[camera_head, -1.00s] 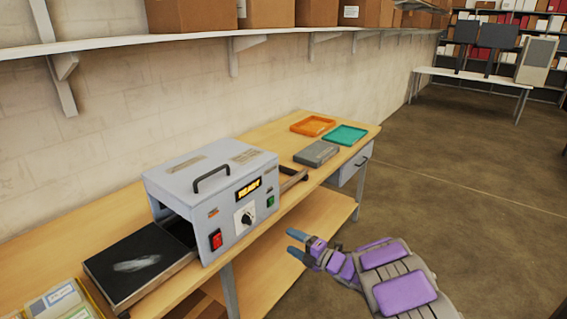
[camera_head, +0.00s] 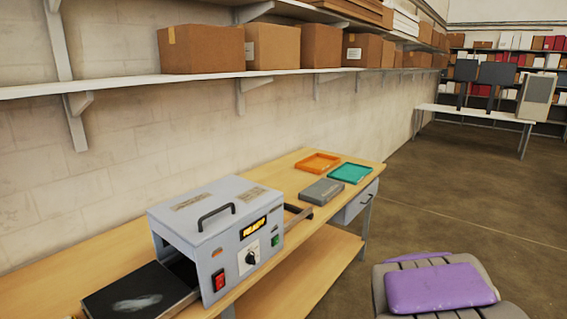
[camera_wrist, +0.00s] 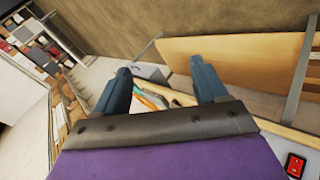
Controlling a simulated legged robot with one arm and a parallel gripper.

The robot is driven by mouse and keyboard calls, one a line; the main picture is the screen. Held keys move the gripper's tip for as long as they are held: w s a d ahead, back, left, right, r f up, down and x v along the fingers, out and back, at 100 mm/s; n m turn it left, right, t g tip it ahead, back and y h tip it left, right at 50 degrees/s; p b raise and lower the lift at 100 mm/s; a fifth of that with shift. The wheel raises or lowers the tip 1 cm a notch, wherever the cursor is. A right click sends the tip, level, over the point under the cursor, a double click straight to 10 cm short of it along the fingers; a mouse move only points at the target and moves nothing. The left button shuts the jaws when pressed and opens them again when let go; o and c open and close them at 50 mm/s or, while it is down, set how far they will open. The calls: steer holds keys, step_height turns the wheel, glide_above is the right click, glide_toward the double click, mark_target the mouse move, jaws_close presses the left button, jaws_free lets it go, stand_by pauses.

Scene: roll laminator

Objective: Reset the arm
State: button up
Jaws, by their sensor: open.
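My gripper (camera_wrist: 162,92) shows in the wrist view with its two blue fingers apart and nothing between them. In the head view the gripper itself is out of sight; only my purple and grey arm link shows at the lower right. The grey laminator (camera_head: 215,240) stands on the wooden bench, with a lit display, a red switch (camera_head: 218,280) and a dial. The red switch also shows at the lower right of the wrist view (camera_wrist: 295,165). A black plate (camera_head: 140,297) with a pale smear lies at the laminator's left side.
An orange tray (camera_head: 318,163), a teal tray (camera_head: 350,173) and a grey block (camera_head: 321,192) lie at the bench's far end. A wall shelf (camera_head: 200,80) with cardboard boxes runs above. The floor (camera_head: 460,200) right of the bench is open.

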steer(key=s+a+m+g+y, duration=0.1)
steer(key=s+a, duration=0.4)
steer(key=s, duration=0.7)
steer(key=s+a+f+m+g+y, duration=0.1)
steer(key=s+a+g, duration=0.4)
steer(key=s, duration=0.7)
steer(key=s+a+m+g+y, duration=0.2)
steer(key=s+a+m, duration=0.3)
steer(key=s, duration=0.7)
steer(key=shift+s+f+g+y, duration=0.25)
steer(key=shift+f+g+y, duration=0.05)
steer(key=shift+g, duration=0.5)
